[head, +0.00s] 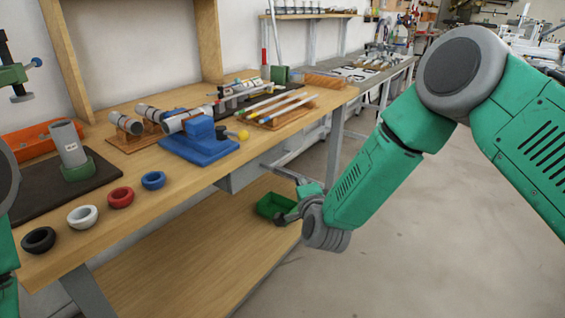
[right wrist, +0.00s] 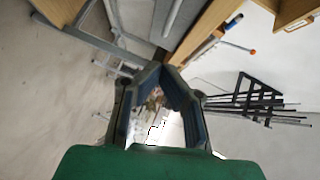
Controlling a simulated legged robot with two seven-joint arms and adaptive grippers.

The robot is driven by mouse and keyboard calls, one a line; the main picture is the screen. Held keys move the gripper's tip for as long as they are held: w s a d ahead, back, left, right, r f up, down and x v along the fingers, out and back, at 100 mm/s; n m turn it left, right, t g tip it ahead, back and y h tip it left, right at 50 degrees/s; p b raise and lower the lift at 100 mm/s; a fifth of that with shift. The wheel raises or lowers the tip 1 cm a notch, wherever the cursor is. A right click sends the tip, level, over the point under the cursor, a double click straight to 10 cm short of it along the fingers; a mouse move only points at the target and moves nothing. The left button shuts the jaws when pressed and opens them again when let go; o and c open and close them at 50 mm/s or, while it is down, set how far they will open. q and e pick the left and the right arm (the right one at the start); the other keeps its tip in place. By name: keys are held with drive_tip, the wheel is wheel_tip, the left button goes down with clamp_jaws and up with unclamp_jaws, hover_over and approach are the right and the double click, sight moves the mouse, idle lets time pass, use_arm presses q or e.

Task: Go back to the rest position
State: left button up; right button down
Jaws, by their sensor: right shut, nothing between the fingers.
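My right arm reaches in from the right, over the open floor. Only a piece of my left arm shows at the left edge of the head view; its gripper is out of view.
The wooden bench (head: 190,190) carries black, white, red and blue rings (head: 153,180), a grey cylinder (head: 69,145) in a green holder, a blue fixture (head: 200,146) and a wooden tray of rods (head: 283,117). The floor (head: 400,240) right of the bench is clear.

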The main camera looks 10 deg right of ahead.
drive_tip(key=s+d+f+n+g+y, duration=0.25)
drive_tip(key=s+f+n+g, duration=0.65)
drive_tip(key=s+f, duration=1.05)
drive_tip(key=s+d+f+n+g, duration=0.1)
drive_tip(key=s+d+n+g, duration=0.2)
drive_tip(key=s, duration=1)
drive_tip(key=s+d+f+n+g+h, duration=0.1)
drive_tip(key=s+d+n+g, duration=0.2)
drive_tip(key=s, duration=1)
drive_tip(key=shift+d+f+n, duration=0.25)
drive_tip(key=shift+d+n, duration=0.25)
drive_tip(key=shift+n, duration=0.7)
drive_tip(key=shift+a, duration=0.2)
drive_tip(key=shift+d, duration=0.1)
